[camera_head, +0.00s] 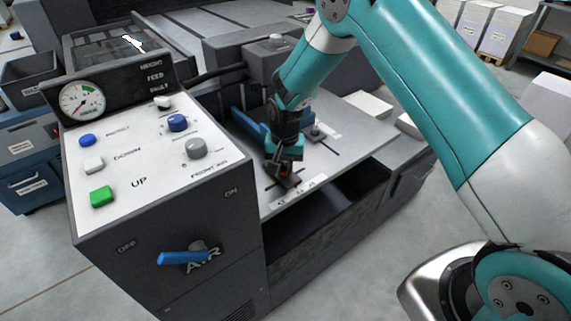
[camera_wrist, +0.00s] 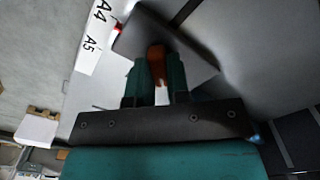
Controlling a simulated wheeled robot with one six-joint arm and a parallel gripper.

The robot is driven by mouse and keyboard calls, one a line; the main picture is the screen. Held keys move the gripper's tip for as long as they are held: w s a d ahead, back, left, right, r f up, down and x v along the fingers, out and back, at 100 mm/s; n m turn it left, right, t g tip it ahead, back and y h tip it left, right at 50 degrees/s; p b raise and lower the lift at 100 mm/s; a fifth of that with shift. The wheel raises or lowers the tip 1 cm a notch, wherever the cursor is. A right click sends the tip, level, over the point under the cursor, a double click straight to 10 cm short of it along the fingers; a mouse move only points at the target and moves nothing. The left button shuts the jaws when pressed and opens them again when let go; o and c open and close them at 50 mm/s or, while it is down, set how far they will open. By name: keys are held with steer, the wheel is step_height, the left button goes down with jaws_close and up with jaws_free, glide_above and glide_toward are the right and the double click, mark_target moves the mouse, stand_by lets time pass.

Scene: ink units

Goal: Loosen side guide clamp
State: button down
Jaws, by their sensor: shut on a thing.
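The side guide clamp has a reddish-brown lever (camera_wrist: 157,66) on a dark block (camera_wrist: 185,45), seen in the wrist view. My gripper (camera_wrist: 156,82) is shut on this lever, with one teal finger on each side of it. In the head view my gripper (camera_head: 284,168) is low over the near part of the grey table, by the dark block (camera_head: 278,178). The lever is mostly hidden there behind my gripper. A white scale strip (camera_head: 300,192) marked with paper sizes lies along the table's near edge beside the block.
The control panel (camera_head: 140,160) with buttons, knobs and a pressure gauge (camera_head: 82,101) stands left of the table. A blue AIR lever (camera_head: 184,258) sticks out of its front. A blue bar (camera_head: 246,127) lies behind my gripper. White paper stacks (camera_head: 368,104) are at the right.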

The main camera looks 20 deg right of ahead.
mark_target(285, 167)
steer(key=n, duration=0.3)
steer(key=shift+n+p, duration=0.35)
steer(key=shift+n, duration=0.05)
steer(key=n, duration=0.4)
steer(key=shift+n+p, duration=0.3)
steer(key=n, duration=0.4)
steer(key=shift+n, duration=0.3)
steer(key=shift+n+p, duration=0.4)
steer(key=shift+n, duration=1.8)
steer(key=c, duration=1.1)
jaws_free()
step_height(285, 167, up, 18)
steer(key=shift+f, duration=0.25)
